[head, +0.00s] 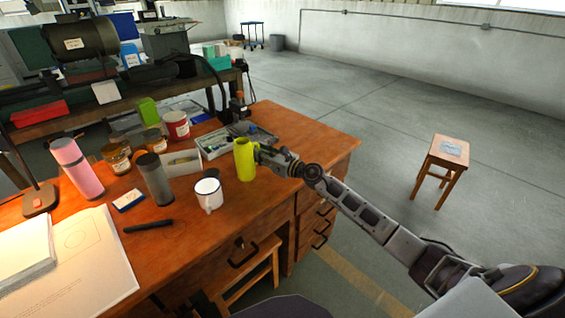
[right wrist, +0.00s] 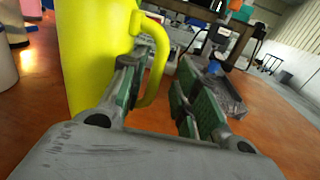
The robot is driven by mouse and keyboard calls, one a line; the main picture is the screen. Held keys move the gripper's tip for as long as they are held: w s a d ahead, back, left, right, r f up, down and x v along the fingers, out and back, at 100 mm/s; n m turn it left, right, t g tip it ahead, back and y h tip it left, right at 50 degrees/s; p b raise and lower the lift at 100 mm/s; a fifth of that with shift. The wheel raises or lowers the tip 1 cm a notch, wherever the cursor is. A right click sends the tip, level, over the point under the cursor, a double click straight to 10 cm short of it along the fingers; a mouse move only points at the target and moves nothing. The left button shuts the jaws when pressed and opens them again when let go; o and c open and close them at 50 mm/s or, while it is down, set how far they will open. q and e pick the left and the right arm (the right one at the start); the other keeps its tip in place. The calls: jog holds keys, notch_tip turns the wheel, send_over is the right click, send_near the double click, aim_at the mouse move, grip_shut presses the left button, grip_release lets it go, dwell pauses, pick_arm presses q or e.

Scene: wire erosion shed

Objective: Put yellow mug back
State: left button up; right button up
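The yellow mug (head: 245,163) stands upright on the wooden desk, near its right part, beside the grey tray. It fills the left of the right wrist view (right wrist: 90,50), with its handle (right wrist: 160,62) toward my gripper. My right gripper (head: 263,154) reaches the mug from the right. In the right wrist view its fingers (right wrist: 160,100) are apart. The handle passes between them: one finger is between the mug's body and the handle, the other is outside with a gap. My left gripper is not in view.
A white mug (head: 208,194) and a dark grey cylinder (head: 154,180) stand left of the yellow mug. A grey tray (head: 214,147) with small items lies behind it. A red-and-white can (head: 177,125) stands farther back. A wooden stool (head: 447,158) stands on open floor at right.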

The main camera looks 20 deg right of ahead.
jog(key=shift+v, duration=4.15)
jog(key=shift+b+v, duration=0.35)
jog(key=shift+v, duration=0.45)
jog(key=shift+s+d, duration=0.3)
jog(key=shift+s, duration=0.25)
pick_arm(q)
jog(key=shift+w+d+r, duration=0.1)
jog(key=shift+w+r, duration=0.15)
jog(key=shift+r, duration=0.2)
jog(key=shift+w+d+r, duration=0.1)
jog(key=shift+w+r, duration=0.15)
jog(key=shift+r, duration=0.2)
